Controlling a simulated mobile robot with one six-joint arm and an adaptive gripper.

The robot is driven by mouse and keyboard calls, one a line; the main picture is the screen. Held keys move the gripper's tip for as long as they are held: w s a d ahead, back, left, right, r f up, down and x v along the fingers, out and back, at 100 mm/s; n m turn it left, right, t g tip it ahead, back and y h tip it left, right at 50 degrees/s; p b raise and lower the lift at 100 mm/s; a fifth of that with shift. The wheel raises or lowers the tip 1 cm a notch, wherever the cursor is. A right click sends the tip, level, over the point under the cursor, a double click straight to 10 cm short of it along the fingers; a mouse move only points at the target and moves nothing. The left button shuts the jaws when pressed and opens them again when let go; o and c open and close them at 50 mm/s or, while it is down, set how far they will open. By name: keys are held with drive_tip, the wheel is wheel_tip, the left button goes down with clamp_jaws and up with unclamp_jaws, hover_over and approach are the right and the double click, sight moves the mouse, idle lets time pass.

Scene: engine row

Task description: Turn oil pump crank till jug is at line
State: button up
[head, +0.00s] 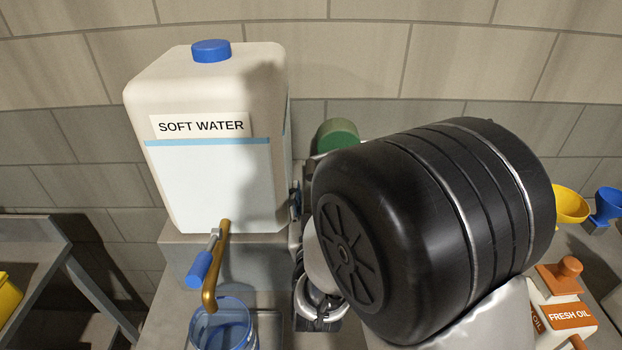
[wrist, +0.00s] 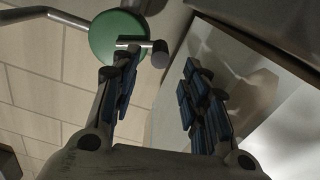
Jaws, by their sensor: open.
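In the wrist view, a green disc (wrist: 118,38) with a grey metal rod and a rounded end (wrist: 159,54) shows just beyond my fingertips. It may be the pump crank; I cannot tell for certain. My gripper (wrist: 160,60) is open, with blue pads on both fingers. The left finger's tip overlaps the rod in the picture; I cannot tell if they touch. In the head view, a green round part (head: 338,134) shows behind my black arm link, which hides most of that area. The pump body and a jug under it cannot be made out.
A white SOFT WATER tank (head: 208,190) stands at left centre, with a brass spout (head: 211,285) and blue tap lever (head: 200,270) above a blue clear vessel (head: 222,330). FRESH OIL containers (head: 568,315) and yellow (head: 570,205) and blue (head: 607,204) funnels are at the right.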

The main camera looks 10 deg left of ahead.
drive_tip(key=x, duration=0.8)
drive_tip(key=shift+w+a+b, duration=0.1)
drive_tip(key=shift+w+b, duration=0.25)
drive_tip(key=shift+b, duration=0.05)
drive_tip(key=shift+c, duration=0.5)
clamp_jaws()
